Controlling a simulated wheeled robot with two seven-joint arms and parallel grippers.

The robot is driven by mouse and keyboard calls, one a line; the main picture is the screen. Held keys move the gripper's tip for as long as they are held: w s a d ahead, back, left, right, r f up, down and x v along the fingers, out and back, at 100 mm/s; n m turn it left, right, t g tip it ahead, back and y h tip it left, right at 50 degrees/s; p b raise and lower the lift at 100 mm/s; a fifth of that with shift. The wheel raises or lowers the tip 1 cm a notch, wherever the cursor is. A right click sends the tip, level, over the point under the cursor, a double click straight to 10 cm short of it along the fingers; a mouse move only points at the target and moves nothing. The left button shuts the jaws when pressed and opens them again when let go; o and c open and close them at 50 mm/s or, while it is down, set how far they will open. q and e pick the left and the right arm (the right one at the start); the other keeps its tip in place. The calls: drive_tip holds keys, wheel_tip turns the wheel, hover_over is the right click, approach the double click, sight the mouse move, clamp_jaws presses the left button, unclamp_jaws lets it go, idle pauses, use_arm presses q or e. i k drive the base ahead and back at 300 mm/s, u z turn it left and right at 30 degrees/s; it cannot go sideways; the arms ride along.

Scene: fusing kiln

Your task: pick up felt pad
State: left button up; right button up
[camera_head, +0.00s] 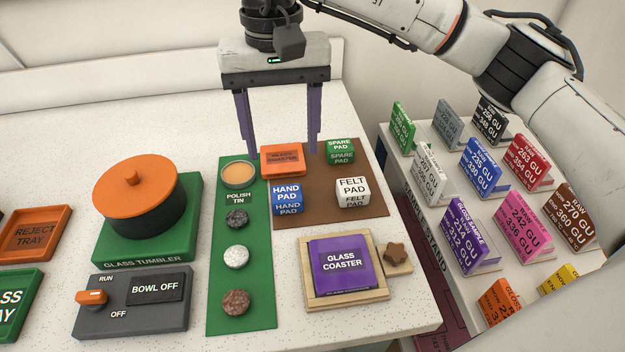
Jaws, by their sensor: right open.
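The felt pad (353,192) is a white block with black lettering. It sits on the right part of a brown mat (325,210) and is fully visible. My right gripper (283,150) hangs fingers down over the back edge of the mat, behind and left of the felt pad. Its two purple fingers are wide apart with nothing held between them. In the picture they stand on either side of an orange block (283,160). The fingers' exact height above the table is hard to tell. My left gripper is not in view.
A blue hand pad (287,199) and green spare pad (340,152) share the mat. In front lies a purple glass coaster (340,266) in a wooden tray. Left are a green strip (240,330) with polish tin and stones, and the glass tumbler (140,200). Sample signs stand right.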

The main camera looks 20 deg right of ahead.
sight(350, 191)
drive_tip(key=k, duration=0.95)
